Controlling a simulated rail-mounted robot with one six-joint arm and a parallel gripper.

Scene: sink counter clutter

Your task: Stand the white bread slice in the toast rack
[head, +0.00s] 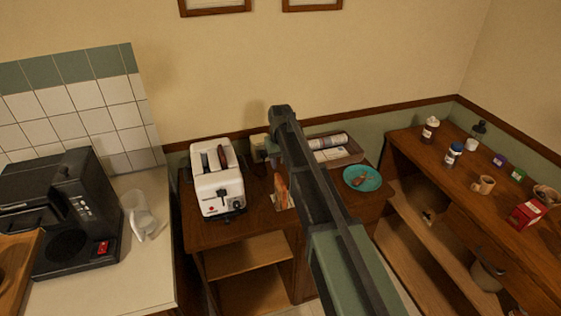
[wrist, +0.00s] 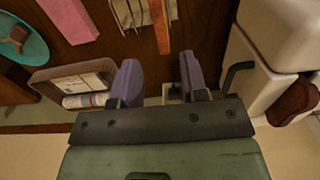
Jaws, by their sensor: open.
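My gripper (wrist: 160,78) is open and empty, its two purple fingers apart and pointing down over the brown cabinet top. In the head view my arm mostly hides it. A pale rack-like object (wrist: 128,12), perhaps the toast rack, is at the top of the wrist view, cut off by the edge. A thin orange-brown slice (wrist: 160,25) stands at its right side; orange-brown slices (head: 281,188) also show beside my arm in the head view. I cannot pick out the white bread slice with certainty. A dark brown slice (wrist: 295,100) sticks out of the white toaster (head: 217,190).
A teal plate (head: 362,171) with a small reddish item lies right of my arm. A tray (head: 345,158) with a paper and a roll is behind. A pink block (wrist: 72,18) and a small cream box (head: 258,147) are nearby. The coffee machine (head: 65,215) stands left.

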